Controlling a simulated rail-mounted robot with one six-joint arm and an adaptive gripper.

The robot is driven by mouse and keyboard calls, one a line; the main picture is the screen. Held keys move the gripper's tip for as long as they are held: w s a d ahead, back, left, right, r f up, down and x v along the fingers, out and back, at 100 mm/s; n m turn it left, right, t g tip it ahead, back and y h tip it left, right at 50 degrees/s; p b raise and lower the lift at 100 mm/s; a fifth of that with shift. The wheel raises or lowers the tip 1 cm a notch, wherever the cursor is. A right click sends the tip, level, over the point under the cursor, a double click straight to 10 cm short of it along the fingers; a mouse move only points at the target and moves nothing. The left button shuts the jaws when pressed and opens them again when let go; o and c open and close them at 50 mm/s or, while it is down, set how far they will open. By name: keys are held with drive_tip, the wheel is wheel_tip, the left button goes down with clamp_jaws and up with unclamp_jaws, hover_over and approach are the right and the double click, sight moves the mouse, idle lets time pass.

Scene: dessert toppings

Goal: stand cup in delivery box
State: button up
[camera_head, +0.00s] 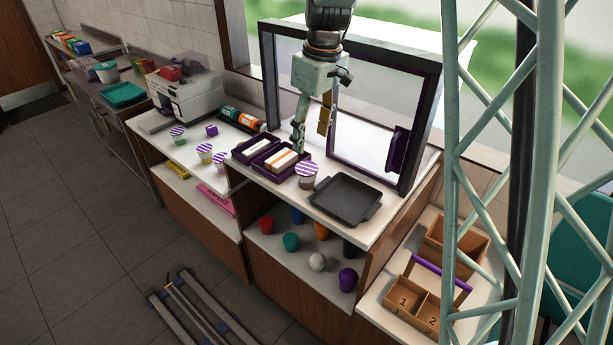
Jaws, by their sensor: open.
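A cup (308,182) with a purple-and-white striped lid stands upright on the white counter, between a purple tray and a grey square tray. My gripper (311,142) is above and behind it, pointing down, with its fingers spread and nothing between them. The left fingertip is close to the purple tray's contents; I cannot tell if it touches. A brown box (401,318) with compartments marked 1 and 2 and a purple handle sits on the lower right counter, partly behind a lattice. Another brown box (434,241) sits behind it. I cannot tell which is the delivery box.
The purple tray (236,155) and grey tray (345,214) flank the cup. More striped-lid cups (205,153) stand to the left. A dark window frame (422,125) rises behind. Coloured tubs (291,241) sit on the shelf below. A green lattice (540,170) blocks the right.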

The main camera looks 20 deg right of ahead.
sight(307, 168)
drive_tip(key=shift+w+a+f, duration=0.1)
drive_tip(key=shift+w+f, duration=0.05)
drive_tip(key=shift+f, duration=1.25)
drive_tip(key=shift+w+a+f, duration=0.1)
drive_tip(key=shift+f, duration=1.35)
drive_tip(key=shift+w+a+f, duration=0.1)
drive_tip(key=shift+w+f, duration=0.05)
drive_tip(key=shift+f, duration=1.25)
drive_tip(key=shift+w+a+f+p, duration=0.15)
drive_tip(key=shift+f+p, duration=0.15)
drive_tip(key=shift+f, duration=1)
drive_tip(key=shift+w+f+p, duration=0.1)
drive_tip(key=shift+f+p, duration=0.2)
drive_tip(key=shift+f, duration=1)
drive_tip(key=shift+c, duration=0.7)
drive_tip(key=c, duration=0.9)
drive_tip(key=shift+r, duration=0.15)
